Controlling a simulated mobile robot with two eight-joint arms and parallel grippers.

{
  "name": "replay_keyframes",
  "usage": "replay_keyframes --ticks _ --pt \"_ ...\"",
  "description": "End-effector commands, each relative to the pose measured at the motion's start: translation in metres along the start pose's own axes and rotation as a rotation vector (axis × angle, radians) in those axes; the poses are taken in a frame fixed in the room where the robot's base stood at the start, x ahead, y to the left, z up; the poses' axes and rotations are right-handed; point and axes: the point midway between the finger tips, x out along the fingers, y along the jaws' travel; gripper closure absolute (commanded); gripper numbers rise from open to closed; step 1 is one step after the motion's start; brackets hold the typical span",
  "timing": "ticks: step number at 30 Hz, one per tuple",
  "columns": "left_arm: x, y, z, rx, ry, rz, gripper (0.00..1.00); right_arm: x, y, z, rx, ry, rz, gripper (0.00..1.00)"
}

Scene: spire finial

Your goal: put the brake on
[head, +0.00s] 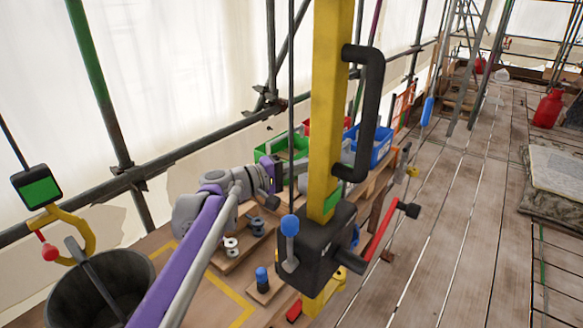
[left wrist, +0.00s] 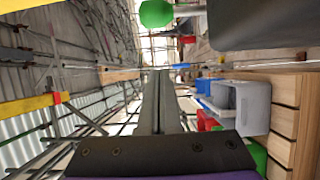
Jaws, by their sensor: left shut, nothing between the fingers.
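A black winch box (head: 318,248) is mounted on the upright yellow post (head: 330,110). A short lever with a blue knob (head: 290,225) stands nearly upright on its near face; no label shows whether this is the brake. A red crank (head: 380,232) with a black grip sticks out to the right. My left gripper (head: 277,172) is behind and left of the post, above the workbench, away from the lever; the post partly hides this area. In the left wrist view its fingers (left wrist: 163,100) are shut and empty. My right gripper is not in view.
Green, red and blue bins (head: 372,145) stand behind the post. The bench holds small metal parts (head: 232,246) and a blue-topped peg (head: 262,279). A dark bucket (head: 70,290) is at lower left.

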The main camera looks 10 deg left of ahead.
Motion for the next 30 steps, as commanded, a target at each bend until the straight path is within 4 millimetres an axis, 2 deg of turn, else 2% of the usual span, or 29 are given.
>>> replay_keyframes --ticks 2,4,9,23,30 --pt "0.015 0.002 0.003 0.0 -0.004 0.001 1.0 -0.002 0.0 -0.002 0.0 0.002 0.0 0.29" --pt "0.015 0.001 0.017 0.0 -0.002 0.001 1.0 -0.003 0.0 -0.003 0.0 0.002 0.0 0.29" --pt "0.019 0.0 0.034 0.0 -0.001 0.0 1.0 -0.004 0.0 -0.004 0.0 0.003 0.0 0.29" --pt "0.02 0.0 0.04 0.0 0.0 0.0 1.0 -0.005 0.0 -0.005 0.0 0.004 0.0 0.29" --pt "0.032 0.011 0.064 0.003 -0.003 0.002 1.0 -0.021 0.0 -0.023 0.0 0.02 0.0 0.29"
